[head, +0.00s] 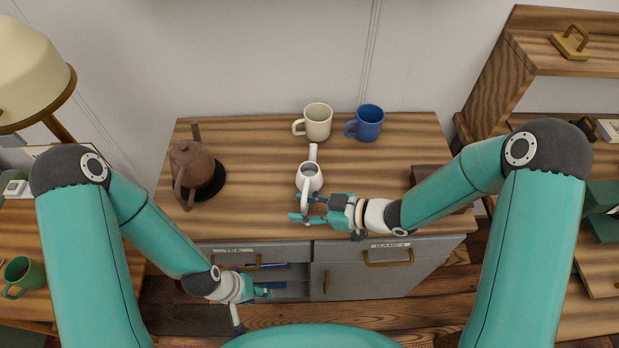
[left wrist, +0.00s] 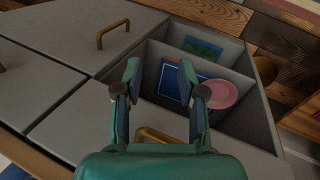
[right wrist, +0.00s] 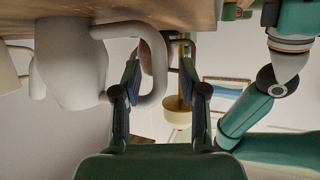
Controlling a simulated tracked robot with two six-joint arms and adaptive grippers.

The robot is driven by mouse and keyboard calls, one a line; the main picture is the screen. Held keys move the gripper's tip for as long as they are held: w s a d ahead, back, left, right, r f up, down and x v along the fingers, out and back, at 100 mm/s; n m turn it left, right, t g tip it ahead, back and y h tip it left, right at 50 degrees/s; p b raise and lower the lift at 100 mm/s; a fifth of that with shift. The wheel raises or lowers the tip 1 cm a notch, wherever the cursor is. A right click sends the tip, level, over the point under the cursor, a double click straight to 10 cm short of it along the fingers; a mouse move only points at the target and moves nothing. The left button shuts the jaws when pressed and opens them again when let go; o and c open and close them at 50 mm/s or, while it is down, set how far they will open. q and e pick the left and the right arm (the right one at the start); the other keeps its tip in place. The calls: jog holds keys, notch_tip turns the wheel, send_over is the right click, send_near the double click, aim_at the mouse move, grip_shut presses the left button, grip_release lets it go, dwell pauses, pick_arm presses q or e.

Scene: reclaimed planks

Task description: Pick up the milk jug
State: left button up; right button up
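The white milk jug (head: 309,178) stands upright on the wooden cabinet top, its spout to the back and its handle to the front. My right gripper (head: 305,208) is at the handle side, low over the front of the top. In the right wrist view the jug (right wrist: 70,65) appears upside down at the left, and its looped handle reaches between the spread fingers of my right gripper (right wrist: 160,75); I see no grip on it. My left gripper (left wrist: 158,75) is open and empty over the open drawer, also seen low in the head view (head: 262,292).
A cream mug (head: 318,122) and a blue mug (head: 368,124) stand behind the jug. A brown teapot (head: 191,162) sits at the left on a black round mat. The open drawer (left wrist: 240,120) holds a blue flat item (left wrist: 172,82) and a pink dish (left wrist: 219,94).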

grip_shut()
jog(key=shift+r, duration=0.15)
